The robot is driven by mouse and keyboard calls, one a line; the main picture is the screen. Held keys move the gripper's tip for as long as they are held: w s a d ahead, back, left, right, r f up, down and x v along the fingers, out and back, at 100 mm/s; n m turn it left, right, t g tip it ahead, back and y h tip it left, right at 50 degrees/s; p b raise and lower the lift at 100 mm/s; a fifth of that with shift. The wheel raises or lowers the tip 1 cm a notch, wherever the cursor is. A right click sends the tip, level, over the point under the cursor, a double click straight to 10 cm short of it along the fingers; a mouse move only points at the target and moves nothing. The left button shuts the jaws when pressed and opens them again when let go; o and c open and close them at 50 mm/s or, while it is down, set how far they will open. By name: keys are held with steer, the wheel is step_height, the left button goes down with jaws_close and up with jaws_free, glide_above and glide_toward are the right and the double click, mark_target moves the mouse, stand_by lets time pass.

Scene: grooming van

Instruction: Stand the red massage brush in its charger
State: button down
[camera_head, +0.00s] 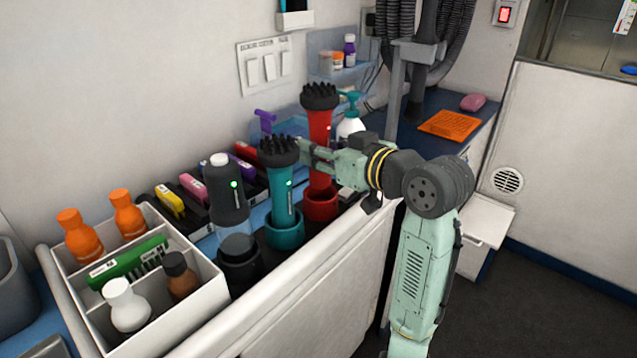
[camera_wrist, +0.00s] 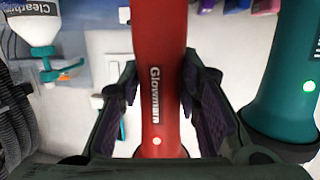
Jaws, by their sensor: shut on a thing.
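The red massage brush (camera_head: 320,128) is upright with its black bristle head up, in line with the red charger (camera_head: 320,205). Its lower end meets the charger's rim; I cannot tell whether it is fully seated. My gripper (camera_head: 308,153) reaches in from the right, behind the teal brush, and is shut on the red handle. In the wrist view the red brush (camera_wrist: 158,70) runs between my two fingers (camera_wrist: 160,95), with white lettering and a small pale light low on the handle. The charger is not clearly seen there.
A teal brush (camera_head: 280,185) stands in its teal charger (camera_head: 285,232) close beside, left of the red one. A black device (camera_head: 227,190) stands further left, then a white caddy (camera_head: 205,290) of bottles. A white pump bottle (camera_head: 350,124) is behind. An orange mat (camera_head: 450,124) lies at back right.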

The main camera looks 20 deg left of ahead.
mark_target(327, 177)
steer(key=shift+f, duration=2.65)
steer(key=shift+f, duration=0.2)
steer(key=c, duration=1.2)
jaws_free()
steer(key=shift+r, duration=0.1)
steer(key=shift+d+r, duration=0.1)
steer(key=b+v, duration=0.1)
steer(key=v, duration=1)
steer(key=shift+s+d+r, duration=0.1)
steer(key=shift+s+d, duration=0.15)
steer(key=shift+d, duration=0.05)
